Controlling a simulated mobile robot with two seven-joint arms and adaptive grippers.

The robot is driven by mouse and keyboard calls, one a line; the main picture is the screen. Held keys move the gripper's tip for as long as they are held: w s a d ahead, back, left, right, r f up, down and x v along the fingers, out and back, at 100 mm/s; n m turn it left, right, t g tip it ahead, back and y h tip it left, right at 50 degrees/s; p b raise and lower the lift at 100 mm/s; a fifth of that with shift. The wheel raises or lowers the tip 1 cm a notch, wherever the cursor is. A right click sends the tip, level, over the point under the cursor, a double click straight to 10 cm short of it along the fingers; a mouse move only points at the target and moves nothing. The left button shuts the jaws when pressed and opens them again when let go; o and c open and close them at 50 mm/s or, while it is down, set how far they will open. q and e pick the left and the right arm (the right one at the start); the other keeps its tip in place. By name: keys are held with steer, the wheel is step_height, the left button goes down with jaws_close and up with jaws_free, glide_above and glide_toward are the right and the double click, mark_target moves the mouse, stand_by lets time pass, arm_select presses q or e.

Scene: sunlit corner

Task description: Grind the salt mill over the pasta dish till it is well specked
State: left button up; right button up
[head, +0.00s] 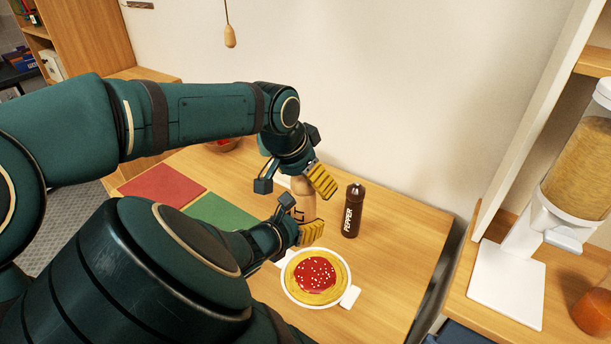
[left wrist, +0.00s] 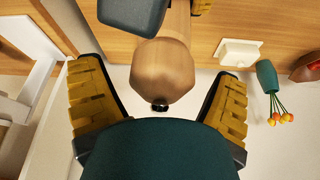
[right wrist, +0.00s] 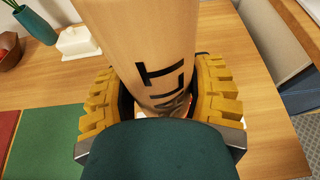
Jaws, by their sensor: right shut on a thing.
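The salt mill (head: 304,206) is light wood with dark lettering, partly hidden by my grippers, beside the pasta dish. My right gripper (head: 300,222) is shut on its body; the mill (right wrist: 135,40) stands between the yellow fingers in the right wrist view. My left gripper (head: 293,181) is open at the mill's top, with the rounded wooden knob (left wrist: 163,70) between its spread fingers and gaps on both sides. The pasta dish (head: 289,292) is a white bowl with side handles, holding pasta (head: 336,286) and red sauce with several white specks.
The dark brown pepper mill (head: 351,212) stands close right of the salt mill. Red (head: 162,187) and green (head: 222,212) mats lie left. A white lidded dish (right wrist: 78,42) and a vase of tulips (left wrist: 267,75) are nearby. Table is clear right of the pasta.

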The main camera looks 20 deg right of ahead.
arm_select(q)
steer(key=c, duration=1.1)
steer(key=shift+o, duration=0.2)
steer(key=m+g, duration=0.1)
steer(key=m, duration=0.1)
steer(key=m+g, duration=0.1)
steer(key=m, duration=0.2)
steer(key=shift+h, duration=0.4)
steer(key=m+g, duration=0.2)
steer(key=m, duration=0.3)
steer(key=shift+w, duration=0.1)
steer(key=m+g, duration=0.1)
steer(key=m, duration=0.1)
steer(key=m+g+y, duration=0.1)
steer(key=m, duration=0.2)
steer(key=shift+m+y, duration=0.3)
steer(key=m+g+y, duration=0.1)
steer(key=m, duration=0.2)
steer(key=shift+m, duration=0.4)
steer(key=o, duration=1.2)
